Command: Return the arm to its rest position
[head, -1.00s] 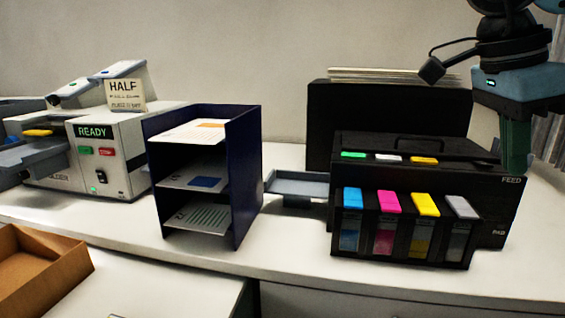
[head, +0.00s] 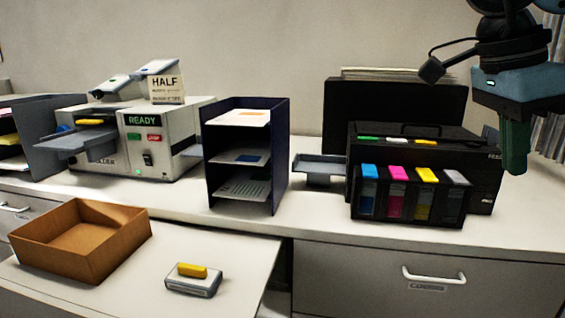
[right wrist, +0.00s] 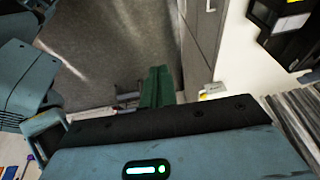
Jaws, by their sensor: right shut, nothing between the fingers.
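My right gripper (head: 514,147) hangs at the upper right of the head view, in front of the right end of the black printer (head: 408,145). Its green fingers point down, are shut and hold nothing. In the right wrist view the shut green fingers (right wrist: 157,88) show above the grey floor, beside a cabinet front. My left gripper is not in the head view.
A grey folding machine (head: 170,150) with a READY display, a dark blue paper rack (head: 279,155) and the printer stand along the back counter. A cardboard box (head: 110,258) and a small yellow-topped device (head: 193,282) rest on the lower front table (head: 235,255).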

